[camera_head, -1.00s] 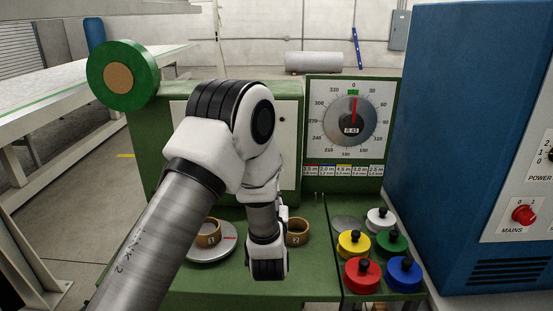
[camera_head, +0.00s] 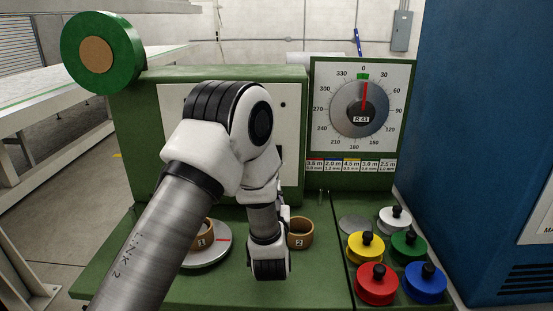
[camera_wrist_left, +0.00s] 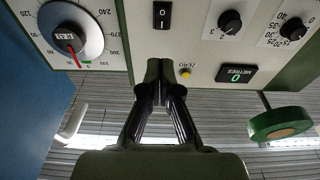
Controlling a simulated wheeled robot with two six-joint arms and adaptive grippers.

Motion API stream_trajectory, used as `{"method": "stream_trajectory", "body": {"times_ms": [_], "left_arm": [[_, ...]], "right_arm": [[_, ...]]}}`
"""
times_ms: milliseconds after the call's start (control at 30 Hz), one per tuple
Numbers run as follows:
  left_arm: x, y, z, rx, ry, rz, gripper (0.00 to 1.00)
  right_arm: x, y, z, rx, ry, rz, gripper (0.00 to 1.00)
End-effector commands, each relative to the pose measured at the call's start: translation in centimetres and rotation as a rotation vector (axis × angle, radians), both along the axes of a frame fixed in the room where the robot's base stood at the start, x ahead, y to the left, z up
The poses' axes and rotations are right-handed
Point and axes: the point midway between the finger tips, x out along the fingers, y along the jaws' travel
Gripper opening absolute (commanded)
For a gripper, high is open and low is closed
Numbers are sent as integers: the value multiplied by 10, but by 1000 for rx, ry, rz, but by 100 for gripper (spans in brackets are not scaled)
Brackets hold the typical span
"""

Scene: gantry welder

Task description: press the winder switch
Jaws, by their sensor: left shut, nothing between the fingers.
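In the left wrist view, which looks upside down, a black rocker switch marked I and O (camera_wrist_left: 163,14) sits on the winder's pale front panel (camera_wrist_left: 205,45). My left gripper (camera_wrist_left: 166,68) is shut and empty. Its fingertips point at the panel, below the switch in that picture and left of a small yellow button (camera_wrist_left: 185,73). I cannot tell whether they touch the panel. In the head view my left arm covers much of the green winder (camera_head: 215,75), and the gripper's fingers and the switch are hidden. My right gripper is not in view.
A dial (camera_head: 362,108) stands right of the panel. Coloured knobbed weights, such as the red one (camera_head: 376,285), sit at the bench's right. Rings (camera_head: 300,233) lie near my wrist. A blue cabinet (camera_head: 490,130) bounds the right side; a green reel (camera_head: 100,55) is at the upper left.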

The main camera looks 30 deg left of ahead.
Motion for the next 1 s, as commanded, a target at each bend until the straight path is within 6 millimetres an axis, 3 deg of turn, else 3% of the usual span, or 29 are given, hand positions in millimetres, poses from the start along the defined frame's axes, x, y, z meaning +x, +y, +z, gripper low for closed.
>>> {"method": "stream_trajectory", "body": {"times_ms": [167, 600, 800, 1000], "left_arm": [[20, 14, 8, -2, -2, 3, 0], [98, 61, 23, 1, 0, 1, 0], [114, 70, 22, 0, 1, 1, 0], [115, 71, 21, 0, 1, 1, 0]], "right_arm": [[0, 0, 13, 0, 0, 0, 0], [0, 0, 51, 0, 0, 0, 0], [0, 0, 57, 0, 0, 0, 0], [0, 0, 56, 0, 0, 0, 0]]}}
